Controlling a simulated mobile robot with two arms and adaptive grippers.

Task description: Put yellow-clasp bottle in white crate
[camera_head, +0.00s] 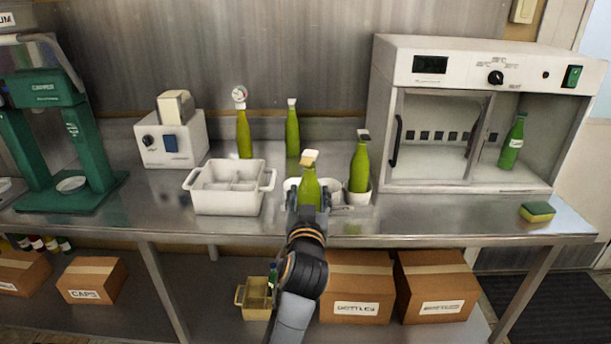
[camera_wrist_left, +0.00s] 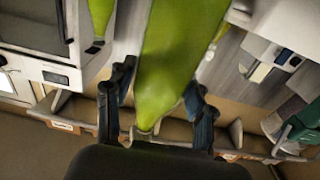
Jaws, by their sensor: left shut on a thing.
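The yellow-clasp bottle (camera_head: 310,188) is green with a pale yellow clasp on top and stands roughly upright. My left gripper (camera_head: 308,200) is shut on it from the front. In the left wrist view the green bottle (camera_wrist_left: 180,60) lies between the two fingers of the left gripper (camera_wrist_left: 158,100). The gripper and arm hide its lower part, so I cannot tell whether its base touches anything. The white crate (camera_head: 228,203) is on the counter left of the bottle, with handles and dividers, and its visible compartments look empty. My right gripper is not in view.
A white cup holder (camera_head: 342,198) is just behind and right of the held bottle; a dark-clasp bottle (camera_head: 359,168) stands there. Two more bottles (camera_head: 244,135) (camera_head: 292,133) stand at the back. A white cabinet (camera_head: 470,188) is on the right. Between crate and held bottle, the counter is clear.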

